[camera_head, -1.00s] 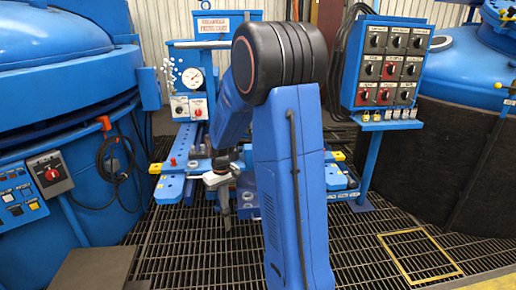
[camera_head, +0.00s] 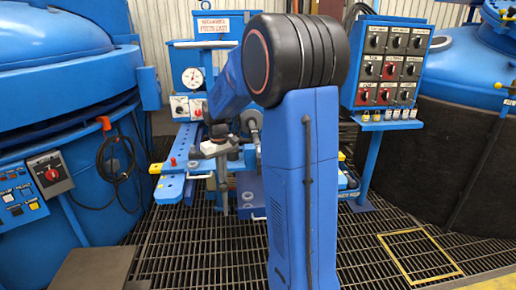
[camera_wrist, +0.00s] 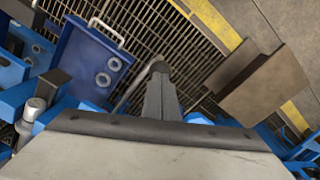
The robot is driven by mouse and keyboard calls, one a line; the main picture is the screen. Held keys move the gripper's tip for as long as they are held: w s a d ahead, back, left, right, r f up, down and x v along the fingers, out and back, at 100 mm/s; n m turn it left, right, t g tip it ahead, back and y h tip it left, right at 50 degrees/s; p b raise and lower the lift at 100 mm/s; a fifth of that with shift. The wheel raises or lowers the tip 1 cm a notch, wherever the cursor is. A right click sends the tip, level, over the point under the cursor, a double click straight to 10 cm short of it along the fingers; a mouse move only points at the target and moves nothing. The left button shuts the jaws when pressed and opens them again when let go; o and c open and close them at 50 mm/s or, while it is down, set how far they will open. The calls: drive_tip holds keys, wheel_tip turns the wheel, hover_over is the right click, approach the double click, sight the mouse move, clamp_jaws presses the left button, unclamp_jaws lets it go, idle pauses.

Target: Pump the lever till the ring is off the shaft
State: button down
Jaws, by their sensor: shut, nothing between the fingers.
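My gripper (camera_wrist: 160,92) points down with its dark fingers together and nothing between them. In the head view it (camera_head: 223,188) hangs low in front of the blue press frame, left of my arm. In the wrist view a thin grey rod (camera_wrist: 131,94), perhaps the lever, runs up to the fingertips. I cannot tell whether it touches them. A silver cylinder (camera_wrist: 34,109) stands at the lower left of the wrist view. I cannot tell whether it is the shaft. My arm hides much of the press, and I cannot make out the ring on the shaft.
A blue tray (camera_wrist: 73,68) with two grey round pieces lies beside the gripper. A pressure gauge (camera_head: 193,78) is on the press, and a switch panel (camera_head: 393,64) stands right. Blue furnace vessels flank the area. The grating floor (camera_head: 180,255) is open in front.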

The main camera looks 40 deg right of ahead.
sight(224, 201)
drive_tip(key=f, duration=0.3)
drive_tip(key=s+a+f, duration=0.1)
drive_tip(key=f, duration=0.3)
drive_tip(key=s+f, duration=0.1)
drive_tip(key=f, duration=0.3)
drive_tip(key=shift+s+a, duration=0.1)
drive_tip(key=shift+a, duration=0.15)
drive_tip(key=shift+r, duration=0.1)
drive_tip(key=r, duration=0.3)
drive_tip(key=w+d+r, duration=0.1)
drive_tip(key=r, duration=0.3)
drive_tip(key=w+r, duration=0.1)
drive_tip(key=r, duration=0.3)
drive_tip(key=shift+w+d, duration=0.1)
drive_tip(key=shift+d, duration=0.2)
drive_tip(key=shift+f, duration=0.15)
drive_tip(key=f, duration=0.3)
drive_tip(key=s+a+f, duration=0.1)
drive_tip(key=f, duration=0.3)
drive_tip(key=s+f, duration=0.1)
drive_tip(key=f, duration=0.2)
drive_tip(key=shift+s+a+f, duration=0.1)
drive_tip(key=shift+a+f, duration=0.2)
drive_tip(key=shift+f, duration=0.05)
drive_tip(key=shift+r, duration=0.1)
